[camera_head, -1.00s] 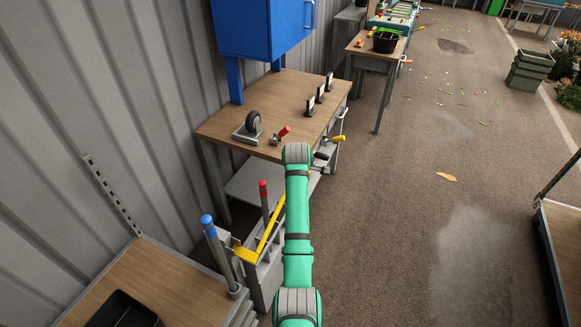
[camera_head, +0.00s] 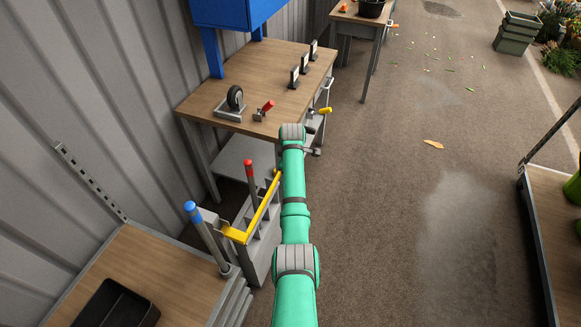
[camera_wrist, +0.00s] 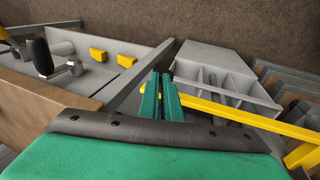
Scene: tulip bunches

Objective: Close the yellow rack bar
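The yellow rack bar (camera_head: 262,212) runs slantwise above the grey slotted rack (camera_head: 257,262), from a bracket by the blue-topped post toward my forearm. In the head view my arm hides the gripper.
A blue-topped post (camera_head: 205,232) and a red-topped post (camera_head: 251,185) stand by the rack. A wooden workbench (camera_head: 235,85) with a caster and a red-handled clamp is behind. A bench with a black tray (camera_head: 118,305) is at lower left.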

